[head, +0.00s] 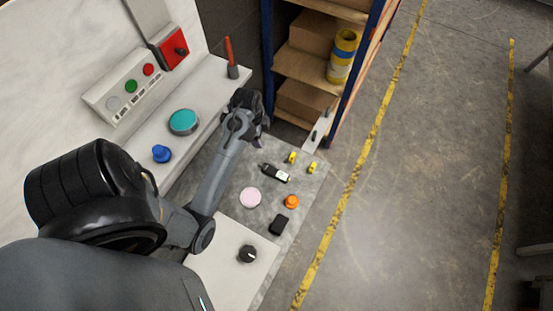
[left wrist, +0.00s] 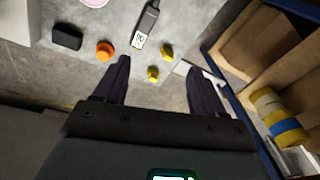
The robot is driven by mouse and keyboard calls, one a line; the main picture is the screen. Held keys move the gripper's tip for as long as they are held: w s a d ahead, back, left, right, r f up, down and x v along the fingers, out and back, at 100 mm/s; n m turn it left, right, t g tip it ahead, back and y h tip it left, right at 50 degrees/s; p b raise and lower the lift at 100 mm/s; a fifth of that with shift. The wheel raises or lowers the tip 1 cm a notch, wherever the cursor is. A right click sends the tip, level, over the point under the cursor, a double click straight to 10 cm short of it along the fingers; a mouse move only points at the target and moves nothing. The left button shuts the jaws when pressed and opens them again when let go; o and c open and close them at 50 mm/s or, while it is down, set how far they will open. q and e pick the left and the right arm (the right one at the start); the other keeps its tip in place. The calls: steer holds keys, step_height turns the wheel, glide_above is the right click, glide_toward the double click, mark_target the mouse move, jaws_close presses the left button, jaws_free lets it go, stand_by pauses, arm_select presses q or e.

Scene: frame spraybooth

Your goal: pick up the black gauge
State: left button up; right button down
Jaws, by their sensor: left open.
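The black gauge (head: 271,171) is a slim dark device with a small white display at one end. It lies on the grey work surface (head: 232,190) in the head view. It also shows in the left wrist view (left wrist: 147,22), its display end toward my gripper. My left gripper (head: 250,106) is above the far part of the bench, apart from the gauge and beyond it in the head view. Its two dark fingers are spread with nothing between them in the left wrist view (left wrist: 157,66). My right gripper is not in view.
Near the gauge are two yellow pieces (head: 312,168), an orange knob-like piece (head: 291,201), a pink disc (head: 250,197) and a black block (head: 279,225). A shelf rack (head: 300,60) stands behind. A ledge (head: 205,100) holds a teal-topped disc (head: 183,121) and blue piece (head: 161,154).

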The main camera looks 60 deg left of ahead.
arm_select(q)
step_height(320, 180, down, 14)
steer(key=a+m+h+b, duration=0.1)
steer(key=m+h+b, duration=0.2)
steer(key=b, duration=0.6)
steer(key=h+b, duration=0.1)
steer(key=b, duration=0.2)
glide_above(273, 171)
steer(key=s+a, duration=0.1)
steer(key=a, duration=0.2)
steer(key=shift+m+t, duration=0.4)
step_height(273, 171, down, 8)
steer(key=shift+s+d+r, duration=0.1)
steer(key=shift+s+r, duration=0.05)
steer(key=shift+r, duration=0.05)
steer(key=shift+d+b+x, duration=0.15)
steer(key=shift+b+x, duration=0.55)
steer(key=shift+x, duration=0.9)
steer(key=shift+d+b+x, duration=0.1)
steer(key=shift+b+x, duration=0.6)
steer(key=shift+x, duration=0.9)
steer(key=shift+r, duration=0.1)
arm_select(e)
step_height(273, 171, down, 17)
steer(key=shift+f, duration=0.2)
